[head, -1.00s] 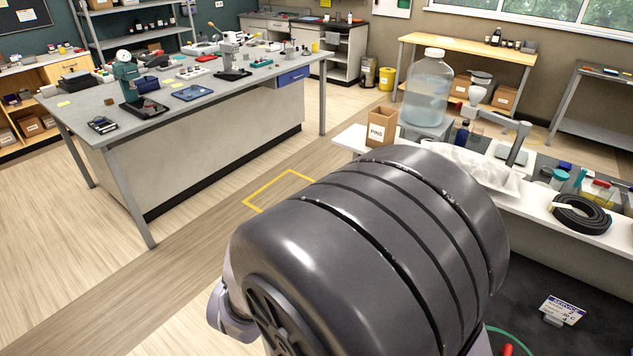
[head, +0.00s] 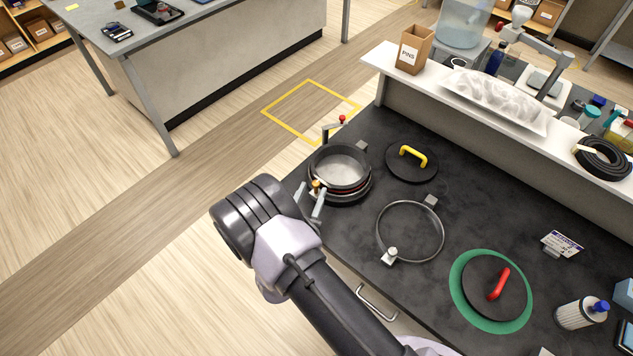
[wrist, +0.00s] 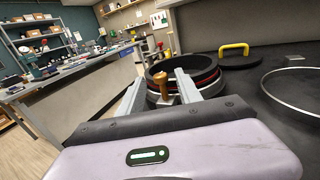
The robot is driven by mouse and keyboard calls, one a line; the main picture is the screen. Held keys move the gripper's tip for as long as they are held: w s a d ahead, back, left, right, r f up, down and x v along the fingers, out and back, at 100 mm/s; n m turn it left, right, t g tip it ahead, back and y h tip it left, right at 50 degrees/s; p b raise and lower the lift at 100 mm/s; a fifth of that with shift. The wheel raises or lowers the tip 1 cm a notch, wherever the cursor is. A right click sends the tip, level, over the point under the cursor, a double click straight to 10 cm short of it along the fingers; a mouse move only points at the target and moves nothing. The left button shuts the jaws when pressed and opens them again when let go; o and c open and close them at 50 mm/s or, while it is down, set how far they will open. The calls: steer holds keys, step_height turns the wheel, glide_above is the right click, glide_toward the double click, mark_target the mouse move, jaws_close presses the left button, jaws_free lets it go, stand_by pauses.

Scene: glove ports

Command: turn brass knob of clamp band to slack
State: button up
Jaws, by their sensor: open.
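The brass knob (head: 316,187) sits on the near left side of the round port (head: 341,168) at the bench's left edge. The dark clamp band (head: 352,198) lies around the port's lower part. My gripper (head: 309,200) is open beside the knob. In the wrist view the brass knob (wrist: 162,88) stands upright between the two fingers of my gripper (wrist: 160,84), with gaps visible on both sides. I cannot tell whether either finger touches it. The port's dark rim and a red ring show behind it.
A red-tipped lever (head: 341,121) stands at the port's far side. A black lid with yellow handle (head: 411,160), a loose metal ring (head: 378,232) and a red-handled lid on a green disc (head: 462,300) lie to the right. A white shelf (head: 388,62) runs behind.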

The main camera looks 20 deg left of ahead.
mark_target(318, 186)
steer(key=shift+w, duration=2)
jaws_close()
steer(key=shift+d+n+y, duration=0.1)
steer(key=shift+n+y, duration=0.2)
steer(key=shift+y, duration=0.2)
steer(key=n+y, duration=0.2)
steer(key=y, duration=0.1)
steer(key=n+g+y+b, duration=0.1)
steer(key=n+y, duration=0.1)
steer(key=y, duration=0.1)
steer(key=shift+g+y, duration=0.3)
steer(key=shift+n+g+y+b, duration=0.65)
steer(key=shift+n+g+y, duration=1.25)
steer(key=shift+n+y, duration=0.6)
steer(key=shift+y, duration=0.3)
